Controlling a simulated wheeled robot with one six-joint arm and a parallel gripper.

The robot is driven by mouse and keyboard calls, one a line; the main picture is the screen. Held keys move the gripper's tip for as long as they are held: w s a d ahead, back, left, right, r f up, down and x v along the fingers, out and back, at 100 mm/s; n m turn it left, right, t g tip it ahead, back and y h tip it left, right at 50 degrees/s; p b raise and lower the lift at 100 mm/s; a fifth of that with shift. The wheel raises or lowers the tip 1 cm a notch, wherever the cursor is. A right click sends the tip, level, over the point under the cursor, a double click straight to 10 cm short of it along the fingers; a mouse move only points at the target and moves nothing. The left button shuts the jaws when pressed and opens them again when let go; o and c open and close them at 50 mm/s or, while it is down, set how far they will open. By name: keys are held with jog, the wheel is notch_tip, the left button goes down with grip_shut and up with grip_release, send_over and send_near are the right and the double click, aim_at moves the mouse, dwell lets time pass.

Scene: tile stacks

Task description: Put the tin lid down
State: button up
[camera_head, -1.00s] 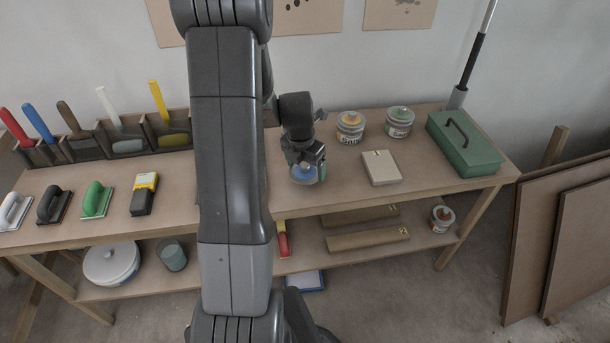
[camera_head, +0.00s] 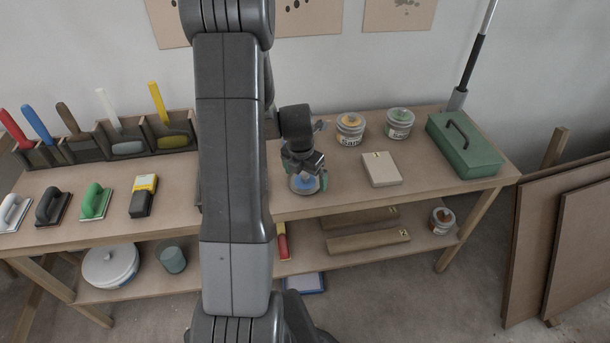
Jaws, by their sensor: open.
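The tin lid (camera_head: 304,185), a small round grey thing with a blue middle, is directly below my gripper at the bench's front part. My gripper (camera_head: 306,174) points down over it with its jaws open, one finger close to the lid's right side. The gripper hides the lid's back part. I cannot tell whether the fingers touch it, or whether it lies on the bare bench top or on something low.
The workbench (camera_head: 335,201) has bare top around the lid. To the right are a flat box (camera_head: 381,169), an orange-marked tin (camera_head: 350,130), a green-marked tin (camera_head: 399,124) and a green toolbox (camera_head: 465,147). A yellow-black block (camera_head: 143,196) stands left of my arm.

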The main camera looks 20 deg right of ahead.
aim_at(306, 174)
notch_tip(306, 174, up, 12)
jog(key=s+a+p, duration=0.1)
jog(key=shift+a, duration=0.3)
jog(key=shift+f, duration=0.25)
jog(key=f, duration=0.4)
jog(key=d+f+b, duration=0.1)
jog(key=f, duration=0.3)
jog(key=w+f, duration=0.1)
jog(key=f, duration=0.3)
jog(key=shift+d+f+b, duration=0.3)
jog(key=shift+f, duration=0.05)
notch_tip(306, 174, up, 4)
jog(key=shift+f+p, duration=0.2)
jog(key=shift+p, duration=0.25)
jog(key=shift+r, duration=0.55)
